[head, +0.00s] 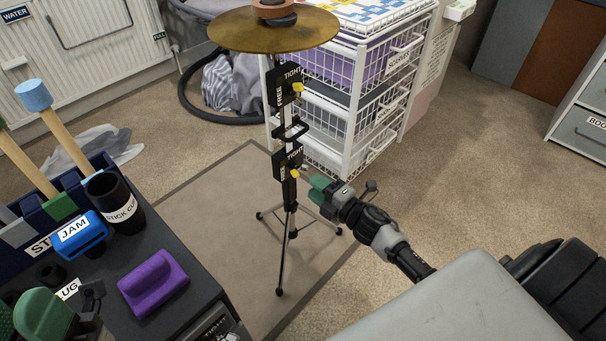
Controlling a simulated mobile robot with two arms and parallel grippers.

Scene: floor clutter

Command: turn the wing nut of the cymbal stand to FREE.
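The cymbal stand (289,215) stands upright on its tripod on a mat, with a brass cymbal (272,30) on top. Two dark blocks on its pole carry TIGHT and FREE labels. A yellow wing nut (297,87) shows on the upper block, just under TIGHT. Another yellow piece (294,173) shows on the lower block, also under TIGHT; its FREE label is hard to read. My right gripper (317,188) has green fingertips just right of and below the lower yellow piece, seemingly apart from it. Its finger gap is unclear.
A white wire drawer unit (365,95) stands close behind the stand. A dark cabinet (185,300) at left holds a stick cup (113,203), a blue JAM piece (82,234) and a purple block (153,283). A dark hose (200,108) lies behind. Carpet right of the stand is clear.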

